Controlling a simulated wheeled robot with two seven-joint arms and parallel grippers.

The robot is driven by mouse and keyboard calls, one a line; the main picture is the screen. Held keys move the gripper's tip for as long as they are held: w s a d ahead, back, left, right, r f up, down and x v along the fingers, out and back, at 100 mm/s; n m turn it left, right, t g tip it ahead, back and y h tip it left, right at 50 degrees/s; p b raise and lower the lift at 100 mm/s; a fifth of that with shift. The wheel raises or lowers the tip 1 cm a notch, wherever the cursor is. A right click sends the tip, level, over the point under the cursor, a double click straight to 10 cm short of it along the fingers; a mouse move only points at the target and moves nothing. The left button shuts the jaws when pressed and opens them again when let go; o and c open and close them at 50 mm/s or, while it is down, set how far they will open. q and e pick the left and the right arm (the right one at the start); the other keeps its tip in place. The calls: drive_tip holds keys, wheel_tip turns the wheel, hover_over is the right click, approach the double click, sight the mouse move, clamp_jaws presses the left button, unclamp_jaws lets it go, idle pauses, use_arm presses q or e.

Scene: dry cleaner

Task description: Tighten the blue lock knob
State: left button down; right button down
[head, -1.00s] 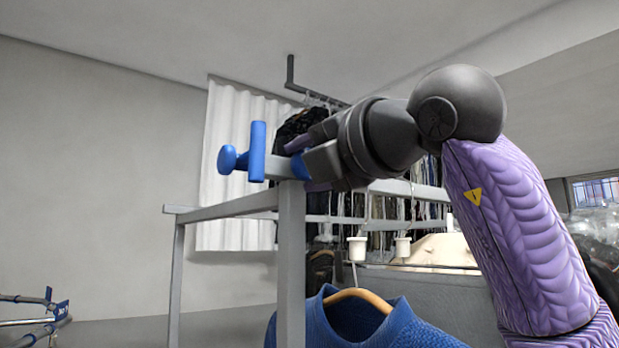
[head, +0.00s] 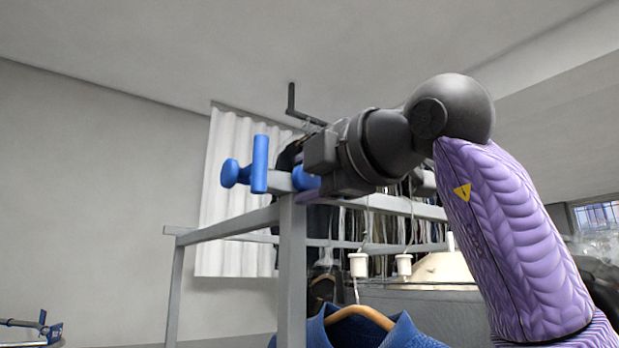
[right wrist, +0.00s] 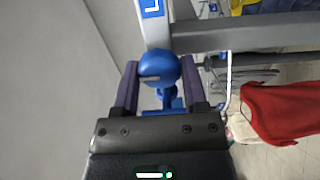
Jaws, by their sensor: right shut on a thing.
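The blue lock knob (head: 305,180) is on the grey rack frame (head: 293,255), near the top of its front post. My right gripper (head: 310,186) comes in from the right at the knob, and its body partly hides it. In the right wrist view, the round blue knob (right wrist: 160,68) sits between the two purple fingers of my right gripper (right wrist: 160,75). The fingers are shut on it, one on each side. My left gripper is not in view.
A blue T-shaped handle (head: 260,165) and a round blue end (head: 229,173) stick out left of the post. A blue garment on a wooden hanger (head: 360,314) hangs below. The left side is open.

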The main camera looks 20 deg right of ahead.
idle(0.4)
drive_tip(key=shift+c, duration=0.8)
unclamp_jaws()
drive_tip(key=shift+s+d, duration=0.1)
drive_tip(key=b+v, duration=0.3)
drive_tip(key=v, duration=0.6)
drive_tip(key=shift+s+d, duration=0.15)
drive_tip(key=shift+s, duration=0.2)
